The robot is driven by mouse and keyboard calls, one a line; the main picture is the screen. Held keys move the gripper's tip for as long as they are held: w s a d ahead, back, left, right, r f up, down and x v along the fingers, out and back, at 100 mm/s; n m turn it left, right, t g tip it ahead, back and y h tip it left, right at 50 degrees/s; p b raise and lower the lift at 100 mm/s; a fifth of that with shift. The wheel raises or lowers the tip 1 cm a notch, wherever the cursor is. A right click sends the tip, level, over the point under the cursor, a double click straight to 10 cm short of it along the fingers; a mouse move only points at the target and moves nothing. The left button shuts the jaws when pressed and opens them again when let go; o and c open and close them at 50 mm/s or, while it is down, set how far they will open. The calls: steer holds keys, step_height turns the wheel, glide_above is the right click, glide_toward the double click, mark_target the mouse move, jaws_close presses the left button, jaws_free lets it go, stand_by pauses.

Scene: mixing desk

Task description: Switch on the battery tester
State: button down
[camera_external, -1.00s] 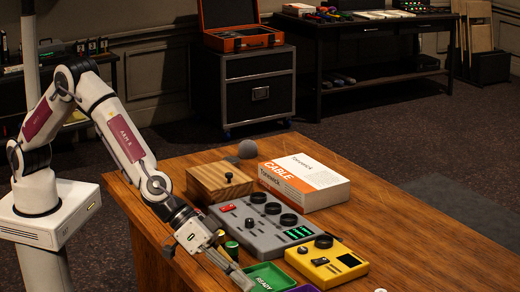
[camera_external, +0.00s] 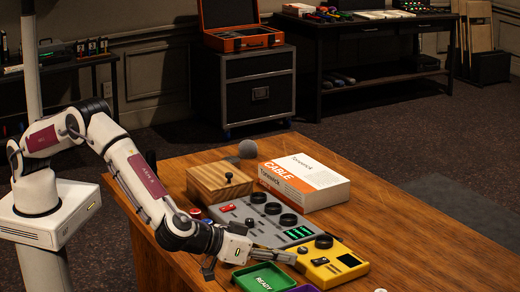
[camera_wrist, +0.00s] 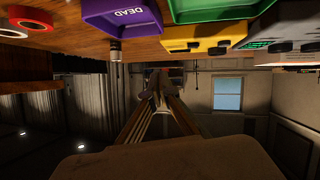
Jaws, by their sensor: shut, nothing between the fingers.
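The yellow box (camera_external: 334,266) with a black knob, a small dark screen and small buttons looks like the battery tester. It stands near the front right of the desk, its screen dark. Its side and knobs show at the top of the wrist view (camera_wrist: 196,46). My gripper (camera_external: 292,257) is shut and empty, reaching nearly level to the left edge of the yellow box. Whether its tips touch the box, I cannot tell. In the wrist view the shut fingers (camera_wrist: 160,82) point away from the camera, near the picture's middle.
A grey mixer (camera_external: 235,213) with knobs and lit green meters is behind my gripper. A green READY tray (camera_external: 245,280) and a purple DEAD tray (camera_wrist: 92,23) are in front. A wooden box (camera_external: 205,185) and a cable carton (camera_external: 320,195) stand farther back.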

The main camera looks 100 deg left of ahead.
steer(key=s+a+y, duration=0.1)
steer(key=a+r+g+y, duration=0.1)
steer(key=a, duration=0.1)
steer(key=s+a+r, duration=0.1)
steer(key=shift+s+a+y, duration=0.25)
steer(key=shift+s+y, duration=0.1)
steer(key=shift+y, duration=0.05)
steer(key=shift+w+a, duration=0.1)
glide_above(307, 267)
steer(key=f, duration=0.3)
steer(key=shift+w+a+f, duration=0.2)
steer(key=shift+f, duration=0.15)
step_height(307, 267, down, 2)
steer(key=shift+s+d, duration=0.1)
steer(key=shift+d, duration=0.05)
steer(key=shift+s+d+f, duration=0.1)
steer(key=shift+f, duration=0.85)
